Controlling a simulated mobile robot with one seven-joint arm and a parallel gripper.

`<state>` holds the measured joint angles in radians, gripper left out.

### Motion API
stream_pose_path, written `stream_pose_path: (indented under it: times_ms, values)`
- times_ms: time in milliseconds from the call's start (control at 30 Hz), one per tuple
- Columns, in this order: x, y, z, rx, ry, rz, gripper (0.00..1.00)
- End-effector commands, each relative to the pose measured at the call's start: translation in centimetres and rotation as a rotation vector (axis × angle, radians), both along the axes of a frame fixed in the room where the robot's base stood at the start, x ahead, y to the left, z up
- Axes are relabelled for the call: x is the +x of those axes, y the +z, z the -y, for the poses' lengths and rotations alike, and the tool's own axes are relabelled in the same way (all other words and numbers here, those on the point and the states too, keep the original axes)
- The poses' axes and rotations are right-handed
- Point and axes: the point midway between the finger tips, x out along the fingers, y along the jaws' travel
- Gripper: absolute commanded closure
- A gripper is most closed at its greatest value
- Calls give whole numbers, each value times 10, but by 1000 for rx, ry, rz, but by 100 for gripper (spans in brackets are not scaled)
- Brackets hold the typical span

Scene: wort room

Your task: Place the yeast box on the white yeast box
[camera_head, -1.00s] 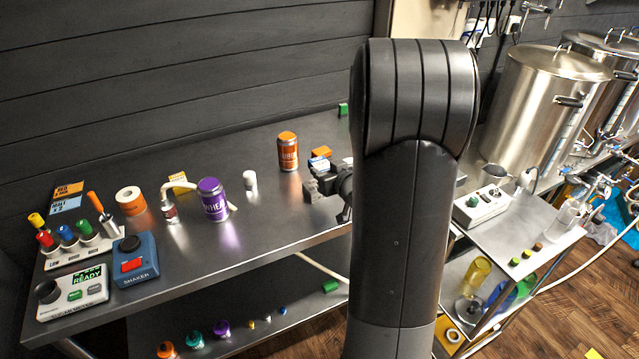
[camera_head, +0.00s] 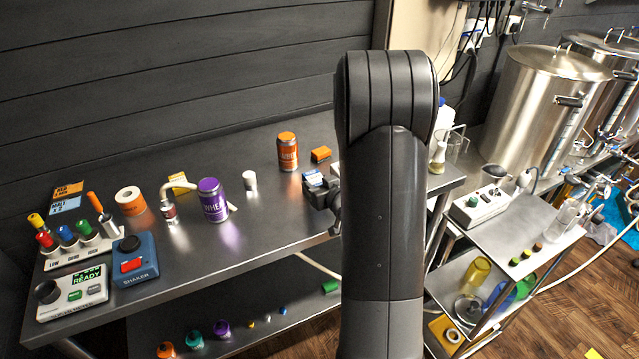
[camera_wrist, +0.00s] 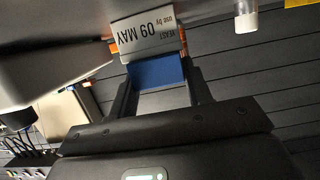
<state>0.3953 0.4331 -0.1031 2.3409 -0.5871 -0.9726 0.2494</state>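My gripper (camera_head: 318,193) is over the steel table, partly hidden by my arm in the head view. It is shut on a small yeast box (camera_head: 313,179), blue with a pale label face. In the wrist view the box shows a blue side (camera_wrist: 157,73) between the fingers and a label reading "YEAST use by 09 MAY" (camera_wrist: 148,36). An orange box (camera_head: 321,154) lies on the table just behind it. A pale object (camera_head: 335,168) peeks out beside my arm; I cannot tell whether it is the white yeast box.
An orange can (camera_head: 287,151), a white cylinder (camera_head: 249,180) and a purple can (camera_head: 212,200) stand to the left on the table. Glassware (camera_head: 439,155) stands right of my arm. A side cart (camera_head: 530,219) is at right. The table's front middle is clear.

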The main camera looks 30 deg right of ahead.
Motion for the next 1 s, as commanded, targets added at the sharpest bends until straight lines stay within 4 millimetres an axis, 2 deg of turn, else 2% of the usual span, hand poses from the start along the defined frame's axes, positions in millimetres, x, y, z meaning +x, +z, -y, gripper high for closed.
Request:
stream_pose_path:
  times_ms: [33,267,567,1000]
  values:
    - [0,0,0,0,0,0,51]
    - [0,0,0,0,0,-1,33]
    - [0,4,0,-1,0,1,33]
    - [-62,23,0,-1,-2,0,33]
